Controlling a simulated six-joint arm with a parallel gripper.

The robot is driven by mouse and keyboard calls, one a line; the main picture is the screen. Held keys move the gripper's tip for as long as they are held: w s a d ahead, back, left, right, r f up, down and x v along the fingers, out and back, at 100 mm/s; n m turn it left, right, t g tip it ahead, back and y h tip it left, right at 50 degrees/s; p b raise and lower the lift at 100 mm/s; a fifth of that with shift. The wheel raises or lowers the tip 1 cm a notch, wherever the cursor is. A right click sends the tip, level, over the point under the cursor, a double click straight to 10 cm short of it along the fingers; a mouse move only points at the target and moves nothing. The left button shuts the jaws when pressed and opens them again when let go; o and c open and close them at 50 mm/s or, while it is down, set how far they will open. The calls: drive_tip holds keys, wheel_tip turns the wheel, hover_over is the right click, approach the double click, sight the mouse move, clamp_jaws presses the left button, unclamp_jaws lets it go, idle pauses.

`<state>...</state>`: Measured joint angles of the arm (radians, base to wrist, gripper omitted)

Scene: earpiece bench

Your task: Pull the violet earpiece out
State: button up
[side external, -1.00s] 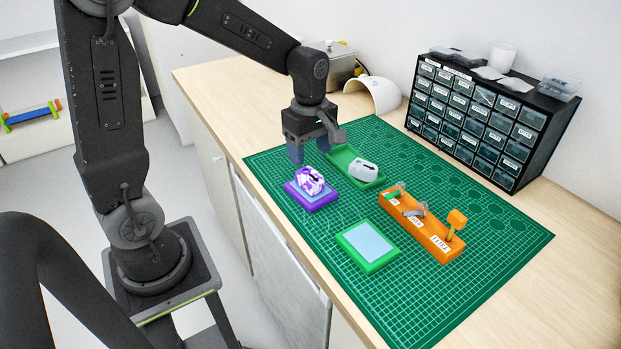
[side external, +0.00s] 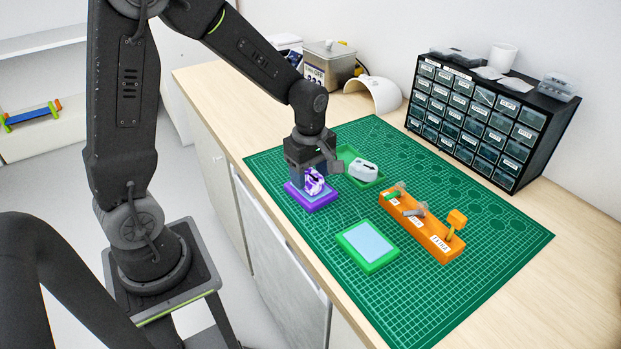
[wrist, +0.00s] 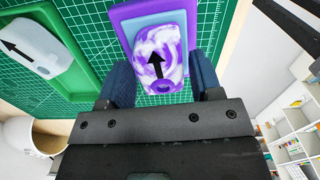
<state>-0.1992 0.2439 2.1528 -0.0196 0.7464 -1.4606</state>
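A violet-and-white marbled piece (side external: 314,184) sits on a pale blue pad in a violet tray (side external: 311,205). In the wrist view the marbled piece (wrist: 157,48) has a black arrow on top, pointing away from my gripper. A darker violet oval (wrist: 163,87) shows at its end near my gripper. I cannot tell whether this oval is a separate earpiece. My gripper (wrist: 162,78) is open, with its blue fingers either side of the piece's near end. They look close but not clearly pressed on it. In the side view my gripper (side external: 309,178) partly hides the piece.
A white piece (side external: 362,170) with an arrow lies in a green tray (side external: 346,153) close by. An empty green tray (side external: 350,250) with a pale pad and an orange rack (side external: 430,233) stand nearer the front right. A drawer cabinet (side external: 480,120) stands at the back.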

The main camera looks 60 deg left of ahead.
sight(311, 175)
drive_tip(key=c, duration=0.8)
drive_tip(key=shift+r, duration=1.65)
drive_tip(key=shift+c, duration=0.2)
drive_tip(key=shift+r, duration=2.9)
